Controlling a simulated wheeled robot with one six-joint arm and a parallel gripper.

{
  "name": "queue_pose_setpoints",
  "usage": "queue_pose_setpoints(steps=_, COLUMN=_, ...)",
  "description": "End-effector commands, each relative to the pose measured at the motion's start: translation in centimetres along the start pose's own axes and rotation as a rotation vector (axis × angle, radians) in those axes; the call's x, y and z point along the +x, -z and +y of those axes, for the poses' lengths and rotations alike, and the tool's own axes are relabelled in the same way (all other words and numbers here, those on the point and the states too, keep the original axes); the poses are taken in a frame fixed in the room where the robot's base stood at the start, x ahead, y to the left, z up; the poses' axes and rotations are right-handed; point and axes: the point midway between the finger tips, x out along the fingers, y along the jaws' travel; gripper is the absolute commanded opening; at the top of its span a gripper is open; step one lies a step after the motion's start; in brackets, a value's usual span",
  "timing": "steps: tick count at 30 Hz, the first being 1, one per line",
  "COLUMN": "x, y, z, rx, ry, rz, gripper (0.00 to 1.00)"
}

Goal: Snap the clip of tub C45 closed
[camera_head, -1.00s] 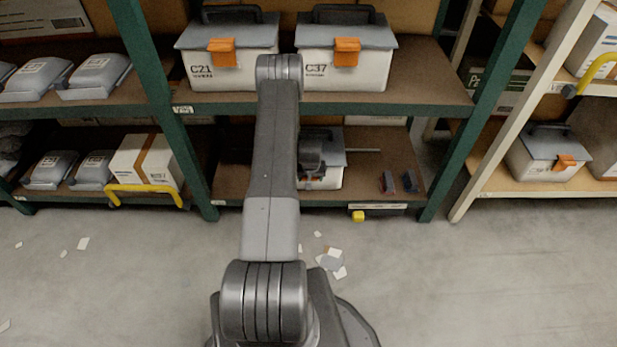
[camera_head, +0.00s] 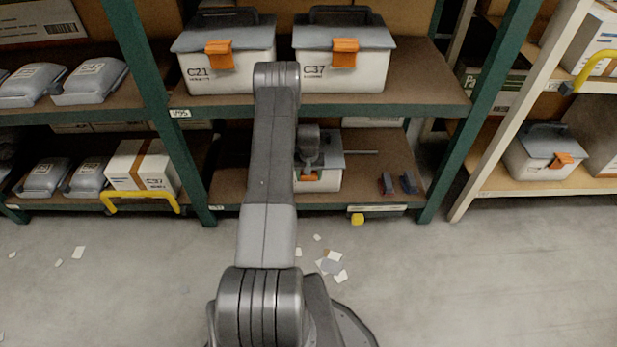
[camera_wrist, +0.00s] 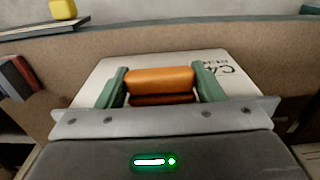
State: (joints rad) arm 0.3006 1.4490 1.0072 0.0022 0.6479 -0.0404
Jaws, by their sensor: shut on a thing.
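Tub C45 (camera_head: 328,183) is a white tub with a grey lid (camera_head: 332,150) on the lower shelf, partly hidden by my arm. Its white face (camera_wrist: 240,92), with a partly readable "C4" label, shows in the wrist view. Its orange clip (camera_wrist: 160,78) lies between the green fingers of my gripper (camera_wrist: 161,88), which is shut on it. In the head view, the clip (camera_head: 309,177) shows as a small orange patch below the gripper, at the tub's front. Whether the clip is latched cannot be told.
Tubs C21 (camera_head: 230,70) and C37 (camera_head: 345,70) stand on the upper shelf (camera_head: 420,75), above my gripper. Small red and blue items (camera_head: 388,183) lie right of C45. A yellow block (camera_head: 357,219) is at the lower shelf's front edge. Paper scraps (camera_head: 330,266) litter the floor.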

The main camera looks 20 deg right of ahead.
Motion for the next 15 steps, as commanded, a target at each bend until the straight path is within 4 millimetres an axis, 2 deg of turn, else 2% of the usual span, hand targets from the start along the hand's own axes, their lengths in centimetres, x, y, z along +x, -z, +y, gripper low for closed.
queue_pose_setpoints(steps=9, x=0.11, y=-0.09, z=-0.01, rx=-0.002, ry=0.0, rz=-0.002, gripper=0.21)
queue_pose_setpoints(steps=10, x=0.11, y=-0.09, z=-0.02, rx=-0.002, ry=0.0, rz=-0.002, gripper=0.66)
queue_pose_setpoints(steps=13, x=0.09, y=-0.07, z=-0.02, rx=-0.001, ry=0.0, rz=-0.002, gripper=0.84)
queue_pose_setpoints(steps=15, x=0.08, y=-0.06, z=-0.01, rx=-0.001, ry=0.0, rz=-0.002, gripper=0.84)
